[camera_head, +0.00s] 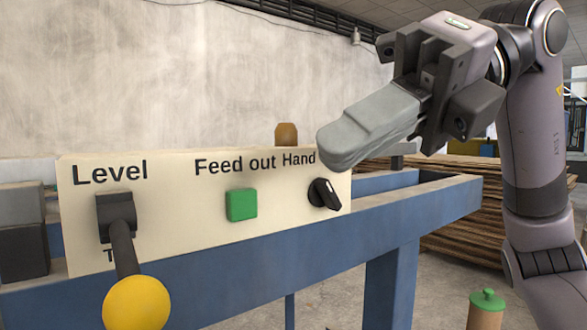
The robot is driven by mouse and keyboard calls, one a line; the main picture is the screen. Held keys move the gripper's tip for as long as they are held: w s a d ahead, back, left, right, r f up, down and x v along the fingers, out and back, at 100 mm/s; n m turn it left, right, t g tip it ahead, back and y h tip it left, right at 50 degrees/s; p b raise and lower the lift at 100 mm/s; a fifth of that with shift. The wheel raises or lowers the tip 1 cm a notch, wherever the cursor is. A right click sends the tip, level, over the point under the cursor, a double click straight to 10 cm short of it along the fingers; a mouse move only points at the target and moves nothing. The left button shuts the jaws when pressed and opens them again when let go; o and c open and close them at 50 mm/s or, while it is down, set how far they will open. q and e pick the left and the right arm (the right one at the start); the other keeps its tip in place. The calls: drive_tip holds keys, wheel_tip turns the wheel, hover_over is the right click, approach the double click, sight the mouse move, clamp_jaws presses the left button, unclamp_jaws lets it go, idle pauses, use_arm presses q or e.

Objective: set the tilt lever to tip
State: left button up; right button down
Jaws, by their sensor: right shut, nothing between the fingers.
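The tilt lever (122,245) is a black rod with a yellow ball knob (137,303) on the left of a cream panel (175,230). It comes out of a black housing (116,213) and slopes down and toward me. "Level" is printed above the housing. Below it only a "T" shows beside the rod; the rest of that word is hidden. My right gripper (345,148) is shut and empty, above the right end of the panel, well apart from the lever. My left gripper is not in view.
A green button (242,204) under "Feed out" and a black knob (324,194) under "Hand" sit on the panel. A blue frame (400,213) runs under and behind it. Dark blocks (22,250) stand at the left. A green-capped container (487,308) is at lower right.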

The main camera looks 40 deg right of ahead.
drive_tip(key=shift+v, duration=1.05)
